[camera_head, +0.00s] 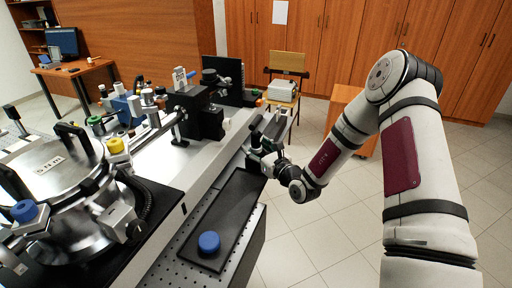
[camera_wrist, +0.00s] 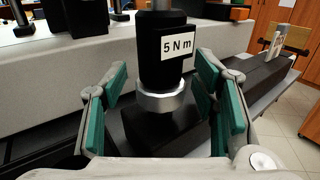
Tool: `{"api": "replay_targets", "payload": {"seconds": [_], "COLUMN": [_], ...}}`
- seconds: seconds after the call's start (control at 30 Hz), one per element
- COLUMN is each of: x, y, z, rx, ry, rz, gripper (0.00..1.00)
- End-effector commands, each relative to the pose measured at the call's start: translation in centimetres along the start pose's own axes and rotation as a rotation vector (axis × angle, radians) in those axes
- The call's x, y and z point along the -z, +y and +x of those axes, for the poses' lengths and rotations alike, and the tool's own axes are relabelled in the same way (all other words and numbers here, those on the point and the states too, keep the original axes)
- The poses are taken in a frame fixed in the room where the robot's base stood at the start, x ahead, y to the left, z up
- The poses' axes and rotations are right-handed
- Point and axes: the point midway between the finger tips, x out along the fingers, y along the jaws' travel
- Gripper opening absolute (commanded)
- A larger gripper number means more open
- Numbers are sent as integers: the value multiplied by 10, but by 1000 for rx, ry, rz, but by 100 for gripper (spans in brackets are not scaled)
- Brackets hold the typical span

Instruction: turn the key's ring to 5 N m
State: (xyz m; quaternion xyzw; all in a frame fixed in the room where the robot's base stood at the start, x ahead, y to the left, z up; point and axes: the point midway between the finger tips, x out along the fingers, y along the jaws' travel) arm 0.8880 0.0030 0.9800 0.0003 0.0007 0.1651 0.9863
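The key (camera_wrist: 162,55) stands upright in the wrist view, with a black body and a white label reading "5 N m". Its silver ring (camera_wrist: 161,98) is at the lower end of the body, above a dark block. My gripper (camera_wrist: 161,80) is open, with teal-padded fingers to the left and right of the key. Gaps show between the pads and the key, so I see no contact. In the head view, my gripper (camera_head: 264,152) is small and dark beside the bench's right edge, and the ring cannot be made out there.
A black tray (camera_head: 226,212) on the bench carries a blue knob (camera_head: 209,242). A steel chamber (camera_head: 58,190) stands at the left. Optics mounts (camera_head: 195,112) line the bench behind.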

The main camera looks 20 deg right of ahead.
Motion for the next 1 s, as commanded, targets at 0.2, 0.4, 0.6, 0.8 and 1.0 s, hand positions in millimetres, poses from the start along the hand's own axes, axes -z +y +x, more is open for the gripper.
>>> {"api": "replay_targets", "payload": {"seconds": [0.2,0.4,0.6,0.8,1.0], "x": [0,0,0,0,0], "y": [0,-1,-1,-1,0], "z": [-6,-38,-79,-109,-120], "rx": [1,1,2,2,0], "ry": [0,2,2,1,0], "rz": [-1,0,1,1,-1], "gripper": [54,54,54,54,54]}}
